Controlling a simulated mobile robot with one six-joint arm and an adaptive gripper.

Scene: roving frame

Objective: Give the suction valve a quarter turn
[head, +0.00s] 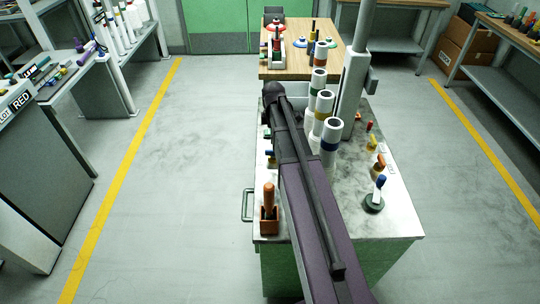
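I cannot tell which thing is the suction valve; no label for it is legible. Small fittings stand on a grey worktop (341,213) over a green body. At its right front is a blue-topped upright piece on a dark round base (374,203). Behind it are a yellow-and-orange piece (379,166) and a small red-topped piece (369,127). At the left front, an orange-brown handle stands in an orange block (269,213). My dark purple and black arm lies across the worktop and hides part of it. I see no fingertips of my gripper.
Several white cylinders with coloured bands (330,145) stand mid-worktop, beside a pale post (352,80). A wooden table (336,70) with small items is behind. Benches line both sides, a RED sign (20,100) at left.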

